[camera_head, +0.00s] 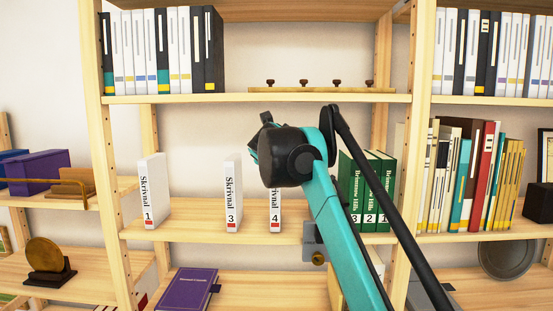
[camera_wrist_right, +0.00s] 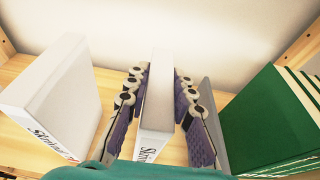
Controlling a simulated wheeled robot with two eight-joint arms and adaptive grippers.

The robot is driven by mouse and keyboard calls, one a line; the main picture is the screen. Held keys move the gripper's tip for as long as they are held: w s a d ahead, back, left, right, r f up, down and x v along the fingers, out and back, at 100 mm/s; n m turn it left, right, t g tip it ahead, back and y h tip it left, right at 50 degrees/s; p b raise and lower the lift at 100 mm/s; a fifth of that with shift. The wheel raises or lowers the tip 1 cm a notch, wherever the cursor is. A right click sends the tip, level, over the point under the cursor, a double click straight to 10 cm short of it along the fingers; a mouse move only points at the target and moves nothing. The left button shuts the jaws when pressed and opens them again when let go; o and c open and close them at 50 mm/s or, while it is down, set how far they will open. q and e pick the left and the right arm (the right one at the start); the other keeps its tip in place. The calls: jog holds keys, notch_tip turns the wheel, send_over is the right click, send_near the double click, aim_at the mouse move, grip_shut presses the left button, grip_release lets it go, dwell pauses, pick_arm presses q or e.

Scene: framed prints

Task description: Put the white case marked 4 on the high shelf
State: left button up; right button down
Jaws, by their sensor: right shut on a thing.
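The white case marked 4 (camera_head: 275,210) stands upright on the middle shelf (camera_head: 190,215), its spine lettered "Skrivnal" and its upper part hidden by my right arm in the head view. In the right wrist view the case (camera_wrist_right: 156,110) sits between the two padded fingers of my right gripper (camera_wrist_right: 159,85), which is shut on it. The head view hides these fingertips behind the arm. The case looks level with its neighbours. The high shelf (camera_head: 230,98) runs above. My left gripper is not in view.
White case 3 (camera_head: 233,195) stands close left, white case 1 (camera_head: 152,190) farther left. A grey plate (camera_wrist_right: 209,100) and green books (camera_head: 378,190) are on the right. The high shelf holds binders (camera_head: 180,50) at left and a peg rail (camera_head: 320,90); above the rail is open room.

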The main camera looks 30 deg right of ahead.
jog(key=shift+w+f, duration=0.1)
jog(key=shift+w, duration=0.15)
jog(key=c, duration=1.2)
grip_release()
jog(key=shift+w+a+f, duration=0.1)
jog(key=shift+w, duration=0.3)
jog(key=shift+s, duration=0.45)
jog(key=shift+s+a+r, duration=0.3)
jog(key=shift+s, duration=0.1)
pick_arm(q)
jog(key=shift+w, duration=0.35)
pick_arm(e)
jog(key=v, duration=1)
jog(key=shift+s+a+r, duration=0.1)
jog(key=shift+s, duration=0.15)
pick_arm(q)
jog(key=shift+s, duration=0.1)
pick_arm(e)
jog(key=shift+s, duration=0.15)
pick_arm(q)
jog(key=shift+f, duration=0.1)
